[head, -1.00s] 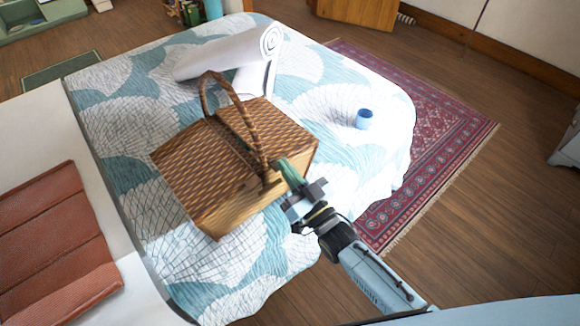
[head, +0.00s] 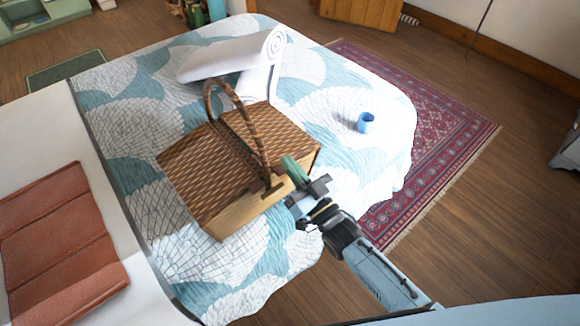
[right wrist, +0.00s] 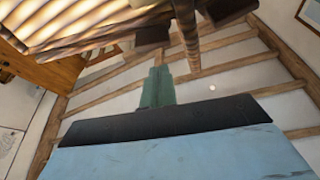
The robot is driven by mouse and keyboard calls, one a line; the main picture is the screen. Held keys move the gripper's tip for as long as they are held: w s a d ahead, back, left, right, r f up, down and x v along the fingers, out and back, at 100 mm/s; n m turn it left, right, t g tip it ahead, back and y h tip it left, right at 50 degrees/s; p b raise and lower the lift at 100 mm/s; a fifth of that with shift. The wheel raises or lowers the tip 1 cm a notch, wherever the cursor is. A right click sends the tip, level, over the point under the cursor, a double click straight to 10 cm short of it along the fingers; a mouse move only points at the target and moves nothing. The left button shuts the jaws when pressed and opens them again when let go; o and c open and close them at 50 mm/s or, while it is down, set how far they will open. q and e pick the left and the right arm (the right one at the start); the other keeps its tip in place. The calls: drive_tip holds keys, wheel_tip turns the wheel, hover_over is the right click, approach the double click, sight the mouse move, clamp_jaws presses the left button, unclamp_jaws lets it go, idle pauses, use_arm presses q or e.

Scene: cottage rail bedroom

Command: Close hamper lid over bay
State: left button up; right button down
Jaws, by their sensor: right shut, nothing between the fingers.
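The hamper is a brown wicker picnic basket (head: 238,170) on the bed, with a tall arched handle (head: 247,125) over its middle. Its left lid (head: 207,172) lies flat. The right lid (head: 275,128) also looks down or nearly so; I cannot tell whether it is fully seated. My right gripper (head: 291,166) is shut and empty, its green fingers at the basket's near right side, just right of the handle's foot. Contact cannot be told. In the right wrist view the fingers (right wrist: 157,88) point toward the handle (right wrist: 186,32), with wicker (right wrist: 75,22) at upper left. My left gripper is not in view.
A rolled white towel or blanket (head: 235,55) lies behind the basket. A blue mug (head: 365,123) stands on the bed to the right. A folded rust-coloured cloth (head: 60,240) lies at left. The patterned quilt (head: 335,95) is clear between basket and mug.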

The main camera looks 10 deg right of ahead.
use_arm(q)
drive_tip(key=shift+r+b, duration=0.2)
drive_tip(key=shift+b, duration=0.1)
use_arm(e)
drive_tip(key=r+v, duration=0.1)
drive_tip(key=v, duration=0.8)
drive_tip(key=shift+s+d, duration=0.2)
drive_tip(key=shift+s, duration=0.2)
drive_tip(key=shift+f, duration=0.15)
drive_tip(key=s+d+f+g+h, duration=0.2)
drive_tip(key=s+f+g, duration=0.1)
drive_tip(key=f, duration=0.6)
drive_tip(key=s+d+f+m+g+h, duration=0.1)
drive_tip(key=s+d+f+g+h, duration=0.15)
drive_tip(key=f, duration=0.65)
drive_tip(key=s+d+f+g+h, duration=0.3)
drive_tip(key=f, duration=0.6)
drive_tip(key=s+d+f+g+h, duration=0.1)
drive_tip(key=s+d+f+g, duration=0.2)
drive_tip(key=s+f, duration=0.4)
drive_tip(key=s+d+f+g+h, duration=0.2)
drive_tip(key=s+f+g, duration=0.4)
drive_tip(key=s, duration=1.4)
drive_tip(key=shift+d+f, duration=0.5)
drive_tip(key=shift+f, duration=0.15)
drive_tip(key=shift+w+g, duration=0.1)
drive_tip(key=shift+g, duration=0.15)
